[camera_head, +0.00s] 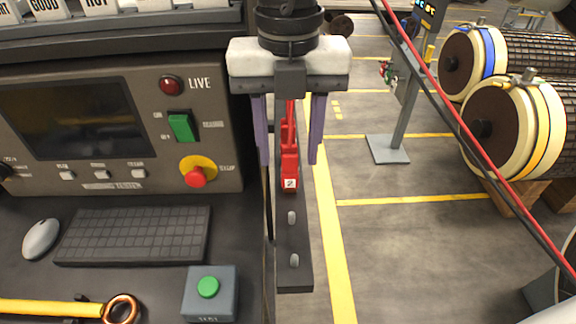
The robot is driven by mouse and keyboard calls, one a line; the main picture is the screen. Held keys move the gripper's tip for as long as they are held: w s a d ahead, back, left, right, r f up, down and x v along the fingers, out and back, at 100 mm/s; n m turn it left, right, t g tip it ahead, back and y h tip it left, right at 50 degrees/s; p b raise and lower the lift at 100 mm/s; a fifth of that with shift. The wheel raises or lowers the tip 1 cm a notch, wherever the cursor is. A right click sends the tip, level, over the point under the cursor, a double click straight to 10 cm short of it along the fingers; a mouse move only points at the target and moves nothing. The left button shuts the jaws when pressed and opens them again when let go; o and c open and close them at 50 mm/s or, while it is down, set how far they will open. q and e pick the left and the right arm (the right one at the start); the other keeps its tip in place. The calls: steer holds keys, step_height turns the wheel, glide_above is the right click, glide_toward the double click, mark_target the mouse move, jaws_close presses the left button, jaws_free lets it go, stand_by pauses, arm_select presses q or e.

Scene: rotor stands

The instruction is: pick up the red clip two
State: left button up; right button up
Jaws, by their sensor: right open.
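The red clip two (289,177), marked with a white "2" label, is on a narrow dark rail (294,232) at the right edge of the console. My right gripper (289,163) is above it, pointing down. Its two purple fingers are apart, one to the left and one to the right of the clip, with gaps showing on both sides. The clip's upper end is partly hidden behind the gripper body. I do not see my left gripper.
The tester console (205,95) with screen, switch and red stop button stands left of the gripper. A keyboard (135,235), mouse (41,239) and green-button box (209,292) lie on the desk. Two bare pegs are on the rail. Large rotors (512,115) and a stand (388,149) are at right.

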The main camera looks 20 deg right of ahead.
mark_target(290, 170)
steer(key=shift+d+f+p, duration=0.1)
steer(key=shift+f+p, duration=0.4)
steer(key=shift+f, duration=2.15)
steer(key=shift+w, duration=0.1)
jaws_close()
